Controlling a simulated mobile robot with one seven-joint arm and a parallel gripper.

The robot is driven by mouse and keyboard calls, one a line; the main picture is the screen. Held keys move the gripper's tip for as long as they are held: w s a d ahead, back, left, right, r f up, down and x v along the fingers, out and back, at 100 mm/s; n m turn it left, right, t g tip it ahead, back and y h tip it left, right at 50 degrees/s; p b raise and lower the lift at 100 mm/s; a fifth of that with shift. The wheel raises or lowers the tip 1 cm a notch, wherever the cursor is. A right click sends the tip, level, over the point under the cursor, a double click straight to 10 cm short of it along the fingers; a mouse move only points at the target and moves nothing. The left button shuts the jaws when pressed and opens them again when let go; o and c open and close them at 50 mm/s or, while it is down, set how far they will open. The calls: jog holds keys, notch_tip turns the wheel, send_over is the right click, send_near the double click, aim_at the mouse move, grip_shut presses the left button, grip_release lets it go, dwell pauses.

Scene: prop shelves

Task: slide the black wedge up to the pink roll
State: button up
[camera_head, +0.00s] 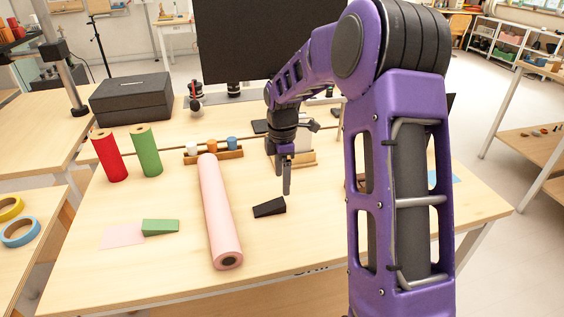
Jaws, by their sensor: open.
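The black wedge (269,208) lies on the wooden table, a short way right of the pink roll. The pink roll (217,210) lies lengthwise on the table, its near end showing a dark core. A gap of bare wood separates the wedge from the roll. My gripper (287,192) points down just above and right of the wedge's far end. Its fingers overlap in this view, and it holds nothing that I can see. I cannot tell whether the fingertips touch the table or the wedge.
A green wedge (160,227) lies on a pink sheet (123,235) left of the roll. Red (109,157) and green (147,151) rolls stand upright behind. A wooden rack (214,155) with small jars sits by the roll's far end. The table's front right is clear.

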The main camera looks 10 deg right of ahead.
aim_at(261, 214)
notch_tip(261, 214, down, 8)
jog(key=shift+r+b, duration=0.1)
jog(key=shift+b, duration=0.4)
grip_shut()
jog(key=c, duration=0.7)
grip_release()
jog(key=c, duration=0.6)
jog(key=shift+s+a, duration=0.2)
jog(key=shift+a, duration=0.85)
jog(key=shift+s+a, duration=0.15)
jog(key=shift+a, duration=0.95)
jog(key=shift+s+a, duration=0.2)
jog(key=shift+a, duration=0.85)
jog(key=shift+s, duration=0.3)
jog(key=shift+s+a, duration=0.25)
jog(key=shift+a, duration=0.2)
